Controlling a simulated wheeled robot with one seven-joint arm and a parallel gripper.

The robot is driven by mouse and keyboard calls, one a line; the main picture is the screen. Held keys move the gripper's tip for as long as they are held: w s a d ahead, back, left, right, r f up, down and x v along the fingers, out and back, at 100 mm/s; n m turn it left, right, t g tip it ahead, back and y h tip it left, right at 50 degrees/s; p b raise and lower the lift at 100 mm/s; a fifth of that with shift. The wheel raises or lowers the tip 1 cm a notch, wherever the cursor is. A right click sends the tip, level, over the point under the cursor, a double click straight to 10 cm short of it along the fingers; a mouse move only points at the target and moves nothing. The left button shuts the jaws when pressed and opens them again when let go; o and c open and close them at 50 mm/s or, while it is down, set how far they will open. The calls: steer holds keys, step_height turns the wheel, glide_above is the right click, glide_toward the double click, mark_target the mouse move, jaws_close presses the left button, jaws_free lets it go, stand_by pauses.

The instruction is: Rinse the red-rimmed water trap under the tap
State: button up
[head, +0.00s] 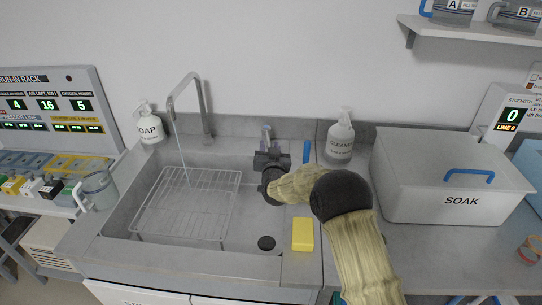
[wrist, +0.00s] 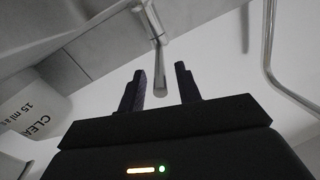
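A small clear cup with a reddish rim (head: 530,248), likely the water trap, stands on the counter at the far right, partly cut off. The tall tap (head: 205,105) stands behind the sink, and a thin stream of water falls from its spout onto the wire rack. My gripper (head: 268,152) is at the back right of the sink, beside a short metal lever (head: 266,132). In the wrist view its two fingers are apart, with the rounded end of the metal lever (wrist: 160,85) showing between them. I cannot tell whether they touch it. No trap is in my gripper.
A wire rack (head: 190,205) fills the left of the sink (head: 110,220). A soap bottle (head: 150,128), a cleaner bottle (head: 340,140), a yellow sponge (head: 302,234) and a blue-handled item (head: 307,151) stand around it. The lidded SOAK box (head: 450,200) takes up the right counter.

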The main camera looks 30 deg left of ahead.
steer(key=b+v, duration=0.2)
steer(key=v, duration=1.5)
steer(key=shift+s+d, duration=0.1)
steer(key=shift+s, duration=0.05)
